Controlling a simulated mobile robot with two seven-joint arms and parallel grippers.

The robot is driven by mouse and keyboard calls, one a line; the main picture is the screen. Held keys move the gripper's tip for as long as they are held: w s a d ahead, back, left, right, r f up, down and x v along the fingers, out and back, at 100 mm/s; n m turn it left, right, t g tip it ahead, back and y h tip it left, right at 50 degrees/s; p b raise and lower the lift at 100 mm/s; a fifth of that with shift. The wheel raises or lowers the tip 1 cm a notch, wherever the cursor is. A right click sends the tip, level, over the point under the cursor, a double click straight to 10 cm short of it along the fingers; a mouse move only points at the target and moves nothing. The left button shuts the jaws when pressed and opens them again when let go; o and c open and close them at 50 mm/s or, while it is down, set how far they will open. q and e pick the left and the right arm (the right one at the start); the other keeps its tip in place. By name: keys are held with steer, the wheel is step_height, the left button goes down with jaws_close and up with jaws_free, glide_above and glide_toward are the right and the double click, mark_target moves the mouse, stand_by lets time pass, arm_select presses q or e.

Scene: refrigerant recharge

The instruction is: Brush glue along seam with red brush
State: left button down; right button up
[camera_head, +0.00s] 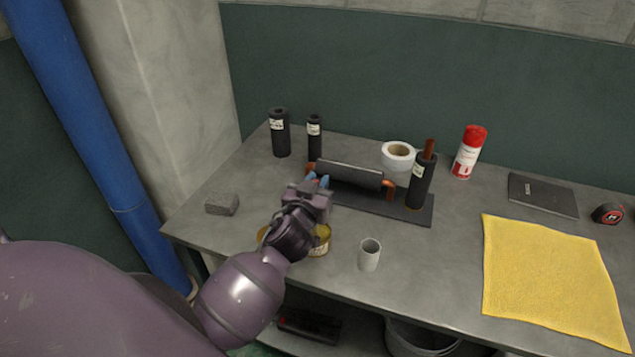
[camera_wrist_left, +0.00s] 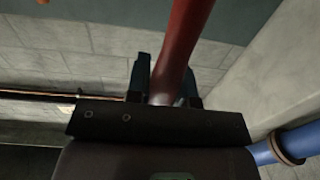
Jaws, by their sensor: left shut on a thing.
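My left gripper (camera_head: 318,181) is shut on the red brush, whose handle (camera_wrist_left: 185,45) stands between the fingers (camera_wrist_left: 165,85) in the left wrist view. The brush's bristles are hidden in both views. In the head view the gripper is at the left end of a black foam sleeve (camera_head: 347,175) on a copper pipe. The seam on the sleeve is too small to make out, and contact with the brush cannot be told. A yellowish tin (camera_head: 322,242), probably the glue, stands partly hidden below my left wrist. My right gripper is not in view.
A dark base plate (camera_head: 418,215) lies under the pipe, with a black upright tube (camera_head: 420,185) at its right. Nearby are a grey cup (camera_head: 370,255), a white tape roll (camera_head: 398,154), two black rolls (camera_head: 280,135), a grey block (camera_head: 221,203), a red-capped can (camera_head: 468,152) and a yellow cloth (camera_head: 550,280).

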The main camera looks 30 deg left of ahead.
arm_select(q)
step_height(320, 180, up, 6)
steer(key=p, duration=0.3)
steer(key=shift+r, duration=0.25)
stand_by(0.3)
steer(key=shift+r, duration=0.1)
stand_by(0.3)
steer(key=s+d+f+m+h+b, duration=0.1)
steer(key=s+d+f+h, duration=0.1)
steer(key=d, duration=0.4)
steer(key=s+d+f+m+h+b, duration=0.2)
steer(key=s+d+h, duration=0.1)
steer(key=d, duration=0.3)
steer(key=shift+f+t, duration=0.3)
steer(key=shift+f, duration=0.05)
